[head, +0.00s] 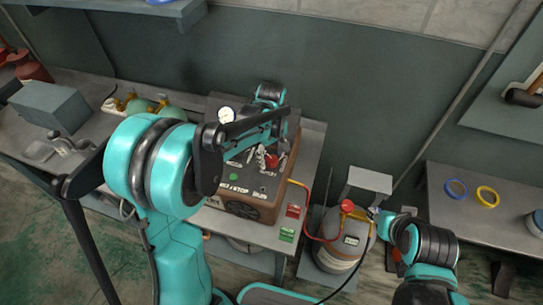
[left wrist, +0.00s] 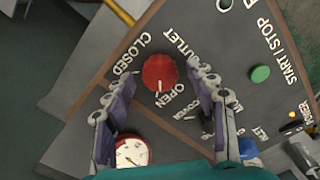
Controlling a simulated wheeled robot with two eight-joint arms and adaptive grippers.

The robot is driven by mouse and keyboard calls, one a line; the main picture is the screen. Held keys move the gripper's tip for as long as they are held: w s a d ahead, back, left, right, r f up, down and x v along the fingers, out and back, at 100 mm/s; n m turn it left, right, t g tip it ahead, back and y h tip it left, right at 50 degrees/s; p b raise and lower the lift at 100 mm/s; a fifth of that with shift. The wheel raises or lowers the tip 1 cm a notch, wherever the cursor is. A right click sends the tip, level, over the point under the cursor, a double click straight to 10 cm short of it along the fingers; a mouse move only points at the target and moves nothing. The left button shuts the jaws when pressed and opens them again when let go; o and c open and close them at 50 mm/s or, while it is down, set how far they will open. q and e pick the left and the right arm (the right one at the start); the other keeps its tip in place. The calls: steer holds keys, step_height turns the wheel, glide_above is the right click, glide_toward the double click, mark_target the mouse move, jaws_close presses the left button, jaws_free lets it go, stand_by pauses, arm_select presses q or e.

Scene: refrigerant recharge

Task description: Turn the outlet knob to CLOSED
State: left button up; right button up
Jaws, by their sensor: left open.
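The red outlet knob (left wrist: 160,70) sits on the dark panel (left wrist: 200,40), between the OUTLET, CLOSED and OPEN labels. Its white mark points toward OPEN. In the left wrist view my left gripper (left wrist: 164,78) is open, with one fingertip to each side of the knob; I cannot tell whether they touch it. In the head view the knob (head: 271,160) is partly hidden by my left gripper (head: 262,152). My right gripper (head: 378,215) is beside the grey cylinder (head: 340,247); its fingers are too small to read.
The panel carries a green button (left wrist: 260,74), a red-rimmed gauge (left wrist: 133,151) and small switches near the knob. In the head view red and yellow hoses (head: 305,205) run by the machine's right side. A right-hand table (head: 470,215) holds blue and yellow rings.

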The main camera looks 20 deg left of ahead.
arm_select(q)
steer(key=c, duration=1.2)
steer(key=shift+o, duration=0.2)
steer(key=shift+m, duration=0.3)
steer(key=m, duration=0.3)
steer(key=shift+m, duration=0.4)
steer(key=m, duration=0.4)
steer(key=shift+m, duration=0.3)
steer(key=m, duration=0.8)
steer(key=shift+m, duration=0.6)
